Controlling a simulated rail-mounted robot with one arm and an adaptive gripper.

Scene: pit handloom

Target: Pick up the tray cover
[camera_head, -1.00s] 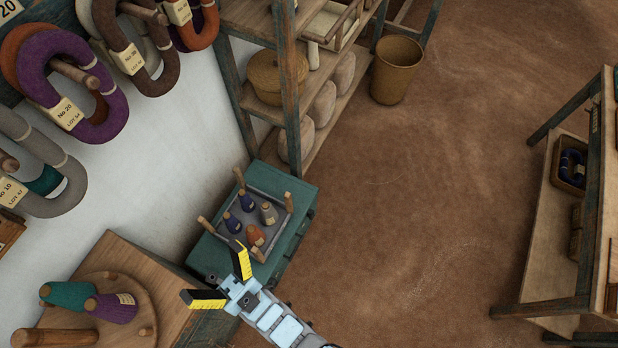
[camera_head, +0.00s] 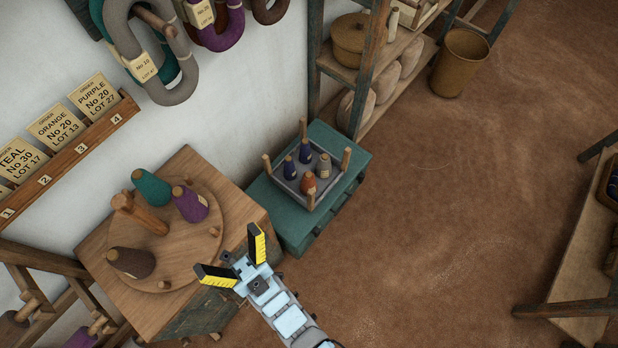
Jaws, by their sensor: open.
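I cannot make out a separate tray cover in this view. A grey tray (camera_head: 326,187) with upright wooden corner posts sits on a teal cabinet (camera_head: 330,135). It holds several small cones: dark blue ones, a grey one (camera_head: 323,167) and an orange one (camera_head: 309,184). My gripper (camera_head: 228,248) is open and empty, its black and yellow fingers spread wide. In the picture it lies below and left of the tray, over the right side of a wooden table, apart from the tray.
The wooden table bears a round board (camera_head: 195,245) with teal, purple and brown cones and a thick peg. A shelf rack with a lidded basket (camera_head: 350,40) stands beyond the cabinet. A bin (camera_head: 460,65) stands on the floor. The floor at centre right is clear.

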